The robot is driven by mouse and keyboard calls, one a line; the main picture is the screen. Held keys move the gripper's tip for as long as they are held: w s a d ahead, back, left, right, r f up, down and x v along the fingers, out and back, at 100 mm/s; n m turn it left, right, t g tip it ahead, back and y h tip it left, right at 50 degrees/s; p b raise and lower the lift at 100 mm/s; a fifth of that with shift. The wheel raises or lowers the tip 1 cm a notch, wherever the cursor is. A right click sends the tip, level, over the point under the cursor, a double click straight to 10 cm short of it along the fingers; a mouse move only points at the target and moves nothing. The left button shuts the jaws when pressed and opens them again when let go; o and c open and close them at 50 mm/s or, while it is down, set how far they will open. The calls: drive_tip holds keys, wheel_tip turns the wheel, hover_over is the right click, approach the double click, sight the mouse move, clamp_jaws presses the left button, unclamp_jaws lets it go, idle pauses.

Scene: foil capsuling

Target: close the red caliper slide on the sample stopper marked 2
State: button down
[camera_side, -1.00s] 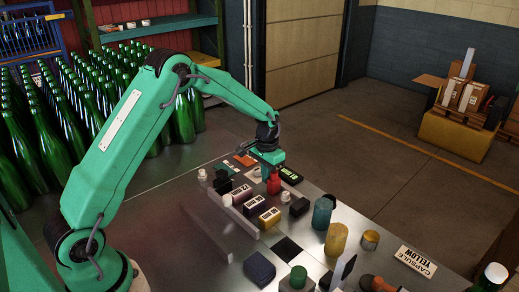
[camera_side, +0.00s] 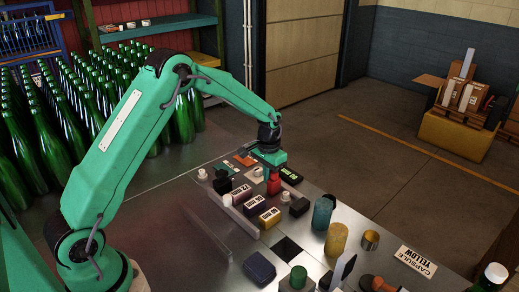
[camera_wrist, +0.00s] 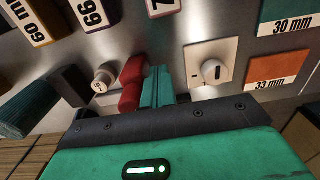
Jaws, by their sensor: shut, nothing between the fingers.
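The red caliper slide (camera_side: 274,186) stands on the metal bench below my gripper (camera_side: 270,168). In the wrist view the red slide (camera_wrist: 131,84) is just left of my gripper (camera_wrist: 157,82), close against its teal fingers; whether they touch is unclear. My gripper is shut with nothing between its fingers. A small white stopper (camera_wrist: 104,77) with a dark mark on its end lies just left of the red slide; the mark is too small to read surely. In the side view this stopper (camera_side: 285,196) shows beside the slide, partly hidden.
Labelled blocks (camera_side: 252,209) stand in front of the slide. A white plate with a knob (camera_wrist: 212,70) is right of my fingers. A teal cylinder (camera_side: 322,213) and a yellow cylinder (camera_side: 336,238) stand at right.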

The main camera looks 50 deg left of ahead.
drive_tip(key=shift+d, duration=2.7)
idle(1.6)
drive_tip(key=shift+a, duration=0.65)
idle(0.5)
drive_tip(key=shift+r, duration=0.1)
wheel_tip(320, 180, up, 7)
idle(1.1)
